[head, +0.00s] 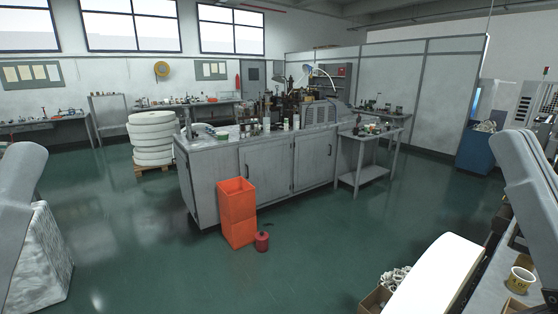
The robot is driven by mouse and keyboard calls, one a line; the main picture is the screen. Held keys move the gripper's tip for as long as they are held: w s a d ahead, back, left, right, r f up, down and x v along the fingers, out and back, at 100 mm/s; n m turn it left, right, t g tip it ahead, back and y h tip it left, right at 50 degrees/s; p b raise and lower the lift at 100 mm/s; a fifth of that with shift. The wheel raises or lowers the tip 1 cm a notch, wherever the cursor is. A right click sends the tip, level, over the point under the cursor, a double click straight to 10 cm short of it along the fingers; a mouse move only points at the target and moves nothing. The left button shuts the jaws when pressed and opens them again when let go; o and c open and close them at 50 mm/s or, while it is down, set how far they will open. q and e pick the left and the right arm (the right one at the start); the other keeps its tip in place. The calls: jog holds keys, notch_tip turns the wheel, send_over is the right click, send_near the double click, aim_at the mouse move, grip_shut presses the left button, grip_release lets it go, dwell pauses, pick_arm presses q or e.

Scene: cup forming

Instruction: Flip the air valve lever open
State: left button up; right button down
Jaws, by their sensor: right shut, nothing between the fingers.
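The cup forming machine (292,95) stands on the grey cabinet bench (270,165) in the middle of the head view. The air valve lever is too small to make out among the machine's parts, so its position cannot be told. My right gripper (549,297) is a dark shape at the lower right edge, partly cut off, shut and empty. My left gripper is not in view; only my left arm shows at the left edge.
White rolls (152,138) are stacked left. A tape roll (521,279) lies nearby right. Green floor (150,245) is open.

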notch_tip(320, 180, up, 34)
jog(key=p, duration=3)
jog(key=shift+f+y, duration=0.25)
jog(key=shift+y, duration=0.05)
